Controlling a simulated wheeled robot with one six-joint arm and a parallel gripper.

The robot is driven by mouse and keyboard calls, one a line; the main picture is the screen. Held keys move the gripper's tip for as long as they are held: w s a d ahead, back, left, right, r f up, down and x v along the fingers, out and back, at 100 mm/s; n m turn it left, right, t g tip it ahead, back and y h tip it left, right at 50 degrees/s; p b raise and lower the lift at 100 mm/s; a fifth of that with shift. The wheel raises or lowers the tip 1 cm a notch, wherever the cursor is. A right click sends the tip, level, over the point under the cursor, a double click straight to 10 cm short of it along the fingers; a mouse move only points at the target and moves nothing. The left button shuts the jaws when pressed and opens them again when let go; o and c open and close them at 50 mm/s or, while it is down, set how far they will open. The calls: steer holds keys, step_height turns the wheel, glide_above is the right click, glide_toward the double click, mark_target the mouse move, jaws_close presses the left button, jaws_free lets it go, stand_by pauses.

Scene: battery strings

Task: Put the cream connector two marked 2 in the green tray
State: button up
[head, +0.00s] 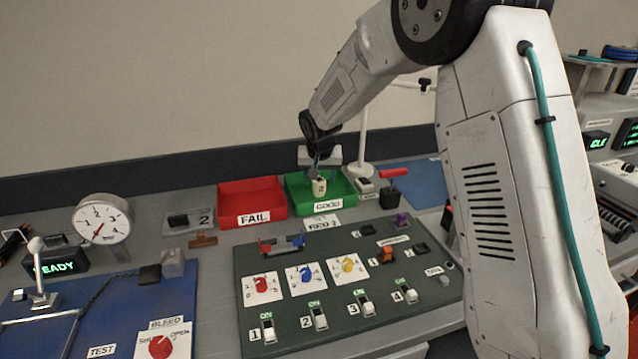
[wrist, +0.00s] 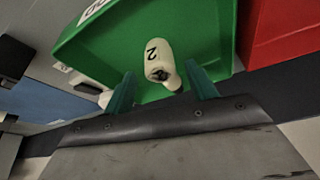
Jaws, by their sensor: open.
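The cream connector (head: 319,185) marked 2 is within the outline of the green tray (head: 345,201), which carries a GOOD label. In the wrist view the connector (wrist: 157,55) shows its black 2 against the green tray (wrist: 108,52). I cannot tell for certain whether it touches the tray floor. My gripper (head: 318,168) is above the tray, pointing down. In the wrist view my gripper (wrist: 160,75) is open, with one green finger on each side of the connector and a visible gap to each.
A lamp post (head: 363,140) rises behind, and a red-handled device (head: 392,190) stands to the right. The dark switch panel (head: 330,275) lies in front, with a gauge (head: 102,219) at left.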

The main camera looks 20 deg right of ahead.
steer(key=d+v, duration=0.1)
steer(key=v, duration=0.8)
steer(key=shift+a, duration=0.5)
steer(key=s+d+r, duration=0.3)
steer(key=s+r, duration=0.3)
steer(key=s, duration=0.5)
steer(key=s+d+n+g+y, duration=0.1)
steer(key=s+n+g, duration=0.2)
steer(key=s, duration=3.1)
steer(key=shift+d, duration=0.15)
